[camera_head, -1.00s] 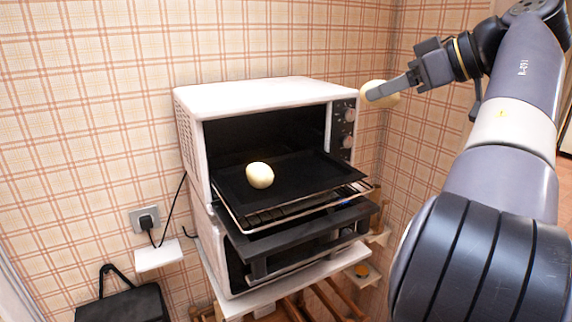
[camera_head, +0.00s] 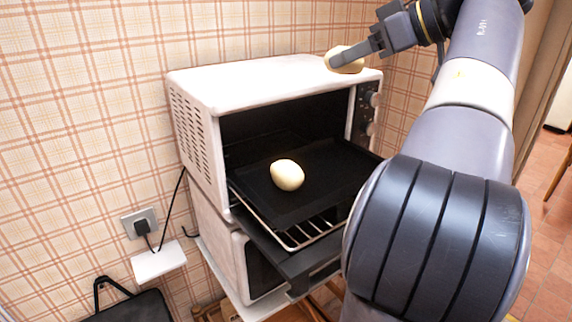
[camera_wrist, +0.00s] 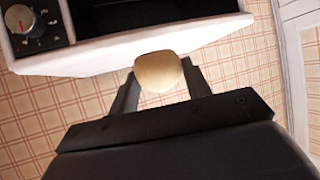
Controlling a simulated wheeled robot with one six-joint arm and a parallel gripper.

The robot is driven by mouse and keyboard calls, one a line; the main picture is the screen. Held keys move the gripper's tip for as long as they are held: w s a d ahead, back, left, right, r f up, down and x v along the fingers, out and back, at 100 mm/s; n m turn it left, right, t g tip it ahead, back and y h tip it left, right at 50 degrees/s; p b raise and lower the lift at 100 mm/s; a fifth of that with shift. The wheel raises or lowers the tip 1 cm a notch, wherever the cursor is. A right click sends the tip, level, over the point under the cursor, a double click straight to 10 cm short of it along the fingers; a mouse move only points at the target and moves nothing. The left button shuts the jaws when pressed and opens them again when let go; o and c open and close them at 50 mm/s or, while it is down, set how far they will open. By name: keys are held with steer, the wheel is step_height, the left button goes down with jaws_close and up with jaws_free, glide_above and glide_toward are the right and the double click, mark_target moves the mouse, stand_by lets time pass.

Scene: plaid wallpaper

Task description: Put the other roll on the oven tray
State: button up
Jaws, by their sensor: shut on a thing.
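One pale roll (camera_head: 287,175) lies on the black oven tray (camera_head: 318,160), which is slid partly out of the white toaster oven (camera_head: 260,88) on a wire rack. My gripper (camera_head: 341,61) is shut on the other roll (camera_head: 347,56). In the head view it appears in front of or above the oven's top right; the exact gap cannot be told. In the wrist view the held roll (camera_wrist: 158,71) sits between both fingers, near the oven's white edge. My arm hides the tray's right front part.
The oven's open door (camera_head: 300,268) hangs below the tray. Oven knobs (camera_head: 372,100) are on the right front. A wall socket with a plug (camera_head: 141,226) and a small white shelf (camera_head: 159,262) are at left. The tray is bare around its roll.

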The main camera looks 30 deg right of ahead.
mark_target(339, 167)
steer(key=shift+w+a+f, duration=0.1)
steer(key=shift+w, duration=0.2)
step_height(339, 167, down, 18)
steer(key=shift+s+r, duration=0.1)
stand_by(0.3)
steer(key=shift+f, duration=0.2)
steer(key=o, duration=1)
steer(key=shift+r, duration=0.25)
steer(key=b+v, duration=0.1)
steer(key=v, duration=1.1)
